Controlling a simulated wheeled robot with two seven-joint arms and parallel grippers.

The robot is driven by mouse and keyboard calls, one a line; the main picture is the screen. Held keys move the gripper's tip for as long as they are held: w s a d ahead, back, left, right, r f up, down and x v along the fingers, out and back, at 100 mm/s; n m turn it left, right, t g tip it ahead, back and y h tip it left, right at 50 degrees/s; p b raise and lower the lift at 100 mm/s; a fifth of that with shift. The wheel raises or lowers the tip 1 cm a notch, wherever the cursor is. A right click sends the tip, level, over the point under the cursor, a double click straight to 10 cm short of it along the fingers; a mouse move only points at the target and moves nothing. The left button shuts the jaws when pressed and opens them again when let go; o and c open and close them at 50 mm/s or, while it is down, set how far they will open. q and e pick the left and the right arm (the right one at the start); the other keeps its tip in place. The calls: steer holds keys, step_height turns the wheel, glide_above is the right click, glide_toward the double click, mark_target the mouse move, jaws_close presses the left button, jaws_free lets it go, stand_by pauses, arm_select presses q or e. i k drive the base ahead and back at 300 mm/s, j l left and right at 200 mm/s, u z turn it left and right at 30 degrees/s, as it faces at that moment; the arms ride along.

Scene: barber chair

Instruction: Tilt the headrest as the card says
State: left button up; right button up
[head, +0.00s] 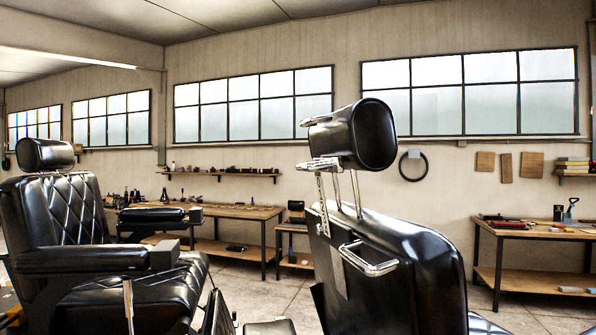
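A black padded headrest (368,135) sits on two metal posts above the back of the near barber chair (410,255), which I see from behind and to one side. A metal lever (319,120) sticks out left from the headrest's upper part. A metal bracket (320,164) sits at its lower left, with a notched strip (322,200) running down to the chair back. A second barber chair (90,240) at the left has its own headrest (45,154). I see no readable card. Neither of my grippers is in view.
A chrome handle (368,261) juts from the near chair's back. Workbenches stand behind at the left (235,212) and right (535,232). A wall shelf (220,174) holds small items. The air around the near headrest looks clear.

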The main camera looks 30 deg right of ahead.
mark_target(363, 132)
steer(key=u, duration=1.3)
steer(key=z, duration=2.5)
